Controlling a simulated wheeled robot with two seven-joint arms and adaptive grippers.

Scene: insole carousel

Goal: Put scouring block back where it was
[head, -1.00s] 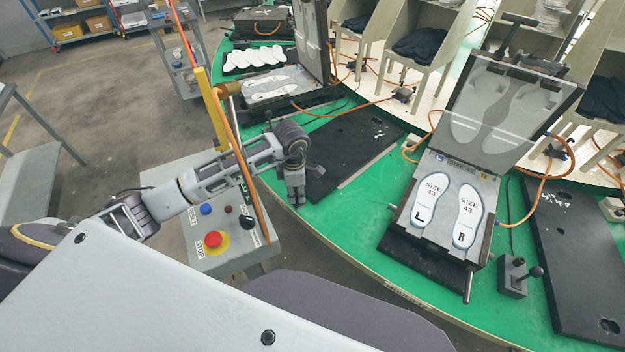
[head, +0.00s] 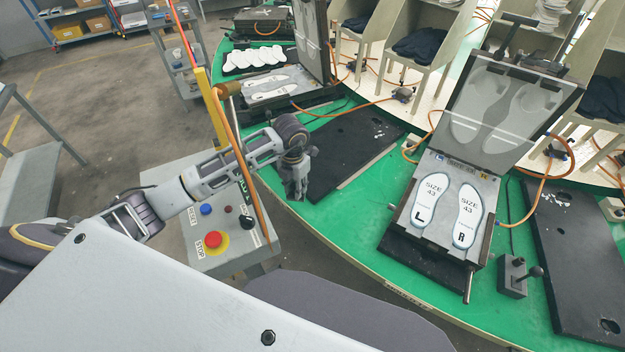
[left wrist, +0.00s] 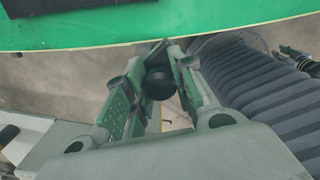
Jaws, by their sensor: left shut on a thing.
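My left gripper (head: 294,190) hangs pointing down at the near edge of the green carousel table, just right of the control box. In the left wrist view its fingers (left wrist: 156,92) are closed around a small dark piece (left wrist: 158,84), which I take for the scouring block. Its shape is mostly hidden by the fingers, and I cannot make it out in the head view. The piece is held clear of the table.
The green table (head: 345,235) has free surface near its edge. A black plate (head: 350,150) lies beyond the gripper. An open press (head: 440,215) holds two size 43 insoles. The control box (head: 215,245) has a red stop button (head: 213,239). An orange-yellow post (head: 222,120) stands behind my arm.

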